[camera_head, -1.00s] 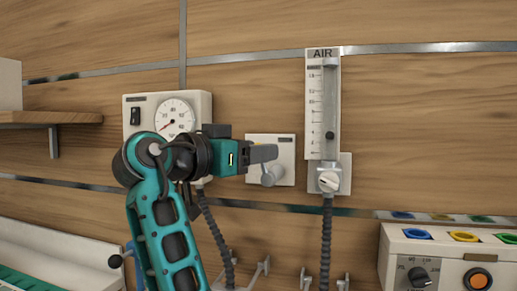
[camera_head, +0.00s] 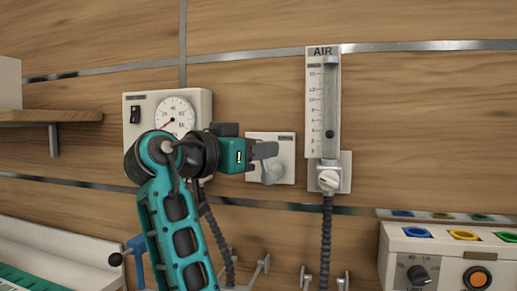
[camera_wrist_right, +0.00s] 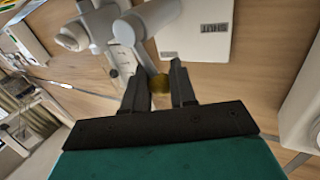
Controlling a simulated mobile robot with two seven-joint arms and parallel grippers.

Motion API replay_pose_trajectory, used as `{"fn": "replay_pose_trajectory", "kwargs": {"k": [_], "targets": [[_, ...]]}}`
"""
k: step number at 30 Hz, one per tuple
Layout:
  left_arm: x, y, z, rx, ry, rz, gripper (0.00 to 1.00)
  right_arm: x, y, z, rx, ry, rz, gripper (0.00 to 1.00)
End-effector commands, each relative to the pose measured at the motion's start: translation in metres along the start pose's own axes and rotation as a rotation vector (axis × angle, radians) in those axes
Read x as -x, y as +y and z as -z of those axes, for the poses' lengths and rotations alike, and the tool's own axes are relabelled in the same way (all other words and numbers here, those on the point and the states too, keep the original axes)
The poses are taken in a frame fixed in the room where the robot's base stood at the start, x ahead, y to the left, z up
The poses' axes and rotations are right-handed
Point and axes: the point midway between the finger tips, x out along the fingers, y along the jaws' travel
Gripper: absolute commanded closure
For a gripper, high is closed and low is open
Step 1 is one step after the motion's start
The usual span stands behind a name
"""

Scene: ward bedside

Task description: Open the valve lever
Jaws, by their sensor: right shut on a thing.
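The valve is a pale wall plate (camera_head: 285,145) with a grey rounded valve body (camera_head: 272,174), between the dial box and the AIR flowmeter. In the right wrist view the plate (camera_wrist_right: 200,35) carries the word SHUT, upside down. The grey valve lever (camera_wrist_right: 146,62) runs from the valve body (camera_wrist_right: 130,26) down between my fingers, with a dull yellow part at its end. My right gripper (camera_head: 268,150) is in front of the plate and hides part of the lever in the head view. Its fingers (camera_wrist_right: 158,84) are shut on the lever. My left gripper is not in view.
A dial box (camera_head: 199,105) is left of the plate, partly behind my right arm. The AIR flowmeter (camera_head: 322,110) stands close on the right, with a dark hose (camera_head: 326,230) below it. A control box (camera_head: 445,262) is at the lower right.

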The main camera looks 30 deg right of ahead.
Motion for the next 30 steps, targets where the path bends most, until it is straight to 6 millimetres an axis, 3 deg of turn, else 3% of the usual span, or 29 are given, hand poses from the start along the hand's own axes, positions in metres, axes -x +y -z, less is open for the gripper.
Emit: {"fn": "replay_pose_trajectory", "kwargs": {"k": [12,20,21,28,30], "targets": [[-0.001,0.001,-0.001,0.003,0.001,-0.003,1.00,-0.007,0.014,0.003,-0.270,-0.145,-0.007,1.00],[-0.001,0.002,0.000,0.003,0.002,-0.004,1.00,-0.008,0.015,0.003,-0.281,-0.150,-0.009,1.00],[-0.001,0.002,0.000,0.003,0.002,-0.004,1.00,-0.008,0.015,0.003,-0.280,-0.150,-0.009,0.73],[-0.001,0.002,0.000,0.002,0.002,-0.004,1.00,-0.008,0.015,0.003,-0.279,-0.148,-0.008,0.51],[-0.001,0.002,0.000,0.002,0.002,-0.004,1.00,-0.008,0.015,0.003,-0.278,-0.148,-0.008,0.51]]}}
